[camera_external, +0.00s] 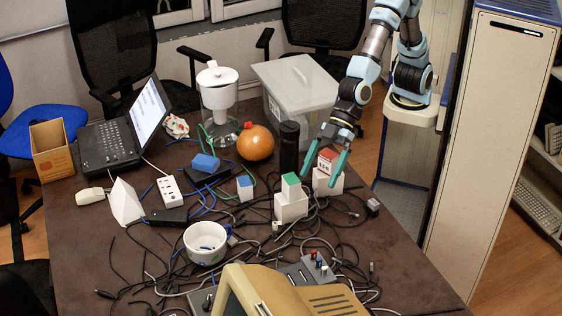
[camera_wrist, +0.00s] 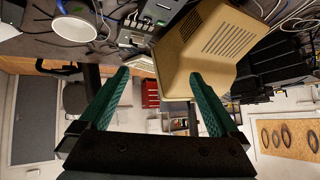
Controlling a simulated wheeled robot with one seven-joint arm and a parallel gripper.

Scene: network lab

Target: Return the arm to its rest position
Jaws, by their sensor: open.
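My gripper (camera_external: 325,160) is open above the right part of the table, with its teal fingers on either side of a red-topped block (camera_external: 327,158) as seen in the external view. I cannot tell from this view whether they touch it. In the wrist view the two green fingers (camera_wrist: 160,95) are spread apart with nothing between them, and the camera looks out across the table. My arm reaches down from the base at the upper right, with its elbow bent.
The dark table (camera_external: 85,240) is crowded with cables. A green-topped white block (camera_external: 291,200), a black cylinder (camera_external: 288,148), a clear bin (camera_external: 296,90) and an orange ball (camera_external: 255,143) stand near my gripper. A beige monitor (camera_external: 290,292) is at the front; a tall cabinet (camera_external: 490,130) stands right.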

